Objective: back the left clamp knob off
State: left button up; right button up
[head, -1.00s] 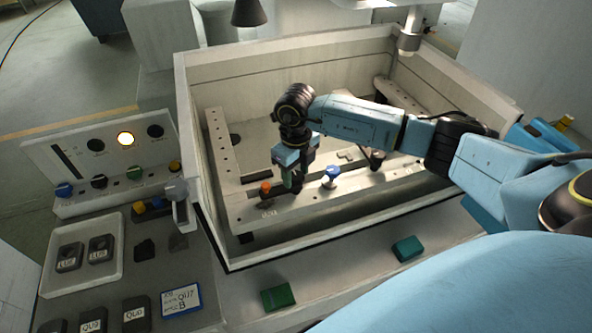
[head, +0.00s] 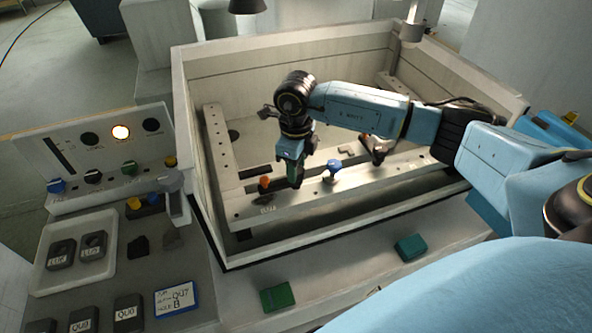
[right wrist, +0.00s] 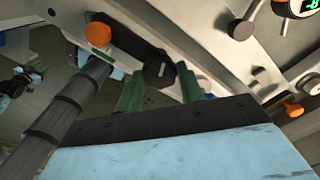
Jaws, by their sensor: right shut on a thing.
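The left clamp knob (right wrist: 159,70) is black and round with a pale line on its face. In the right wrist view it sits between the green fingertips of my right gripper (right wrist: 160,84), which is shut on it. In the head view my right gripper (head: 297,176) points down at the front rail (head: 290,203) of the tank, and the knob is mostly hidden there. An orange knob (head: 264,184) stands just left of the gripper; it also shows in the right wrist view (right wrist: 98,34). A blue-topped knob (head: 333,165) stands to the right. My left gripper is not in view.
The tank's pale walls (head: 345,224) surround the rail. A control panel (head: 100,150) with a lit yellow lamp stands left of the tank. A tray (head: 103,270) with dark blocks is below it. Two green blocks (head: 277,296) (head: 410,247) lie on the front ledge.

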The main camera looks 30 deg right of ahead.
jog(key=n+b, duration=0.5)
jog(key=n, duration=0.1)
jog(key=shift+w, duration=0.1)
jog(key=n+b, duration=0.1)
jog(key=n, duration=0.1)
jog(key=shift+n+b, duration=0.35)
jog(key=shift+n, duration=0.05)
jog(key=shift+r+n+b, duration=0.1)
jog(key=shift+n+b, duration=0.6)
jog(key=shift+n, duration=0.5)
jog(key=o, duration=1)
notch_tip(320, 180, up, 13)
jog(key=shift+r+b, duration=0.2)
jog(key=shift+b, duration=0.15)
